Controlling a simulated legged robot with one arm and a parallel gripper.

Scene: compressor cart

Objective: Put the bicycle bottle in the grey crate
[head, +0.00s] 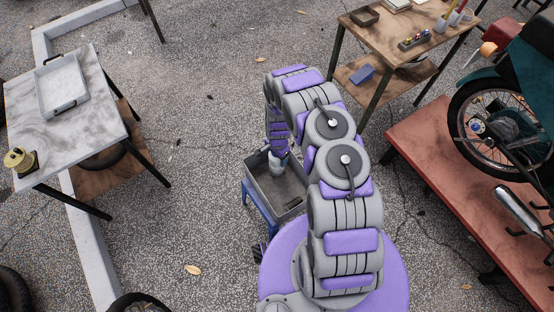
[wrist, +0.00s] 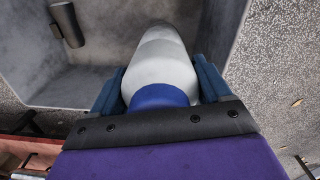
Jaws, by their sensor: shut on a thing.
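The bicycle bottle (wrist: 162,62) is white with a blue part at the end nearest my wrist. In the wrist view my gripper (wrist: 161,84) is shut on it, with one blue finger on each side. The bottle points away from my wrist, over the inside of the grey crate (wrist: 72,88). In the head view the crate (head: 283,210) stands on a blue stand (head: 259,203), and the bottle (head: 277,166) shows pale below my gripper, at the crate's opening. My arm hides part of the crate. I cannot tell whether the bottle touches the crate floor.
A marble-topped table (head: 80,125) with a tray (head: 62,88) stands left. A wooden workbench (head: 400,60) is at the back right, and a red platform (head: 430,170) with a motorcycle is right. Open pavement lies behind the crate.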

